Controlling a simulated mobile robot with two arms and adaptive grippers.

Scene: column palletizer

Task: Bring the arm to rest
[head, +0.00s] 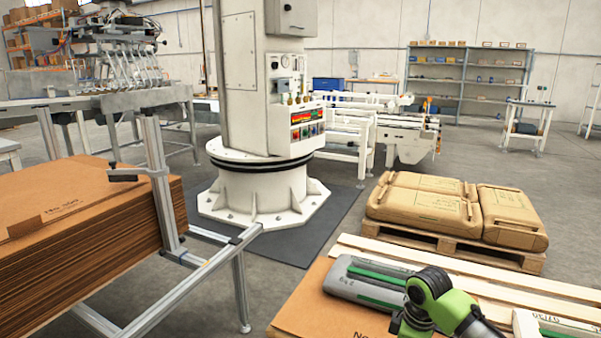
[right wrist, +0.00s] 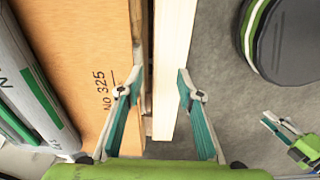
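My right gripper (right wrist: 155,88) is open in the right wrist view, its two teal-padded fingers wide apart with nothing between them. Below it are the edge of a brown cardboard sheet (right wrist: 85,50), a pale wooden slat (right wrist: 173,60) and grey floor. In the head view my green right arm (head: 440,305) is over the near pallet (head: 400,252); its fingers do not show there. Another gripper, apparently my left (right wrist: 280,127), appears small at the right edge of the right wrist view, above the floor. Its finger gap is unclear.
A grey-green sack (head: 365,283) lies on the near pallet's cardboard sheet. Brown sacks (head: 425,205) fill a pallet behind it. The white palletizer column (head: 265,110) stands mid-view. A cardboard stack (head: 90,225) and metal frame (head: 160,185) are at left.

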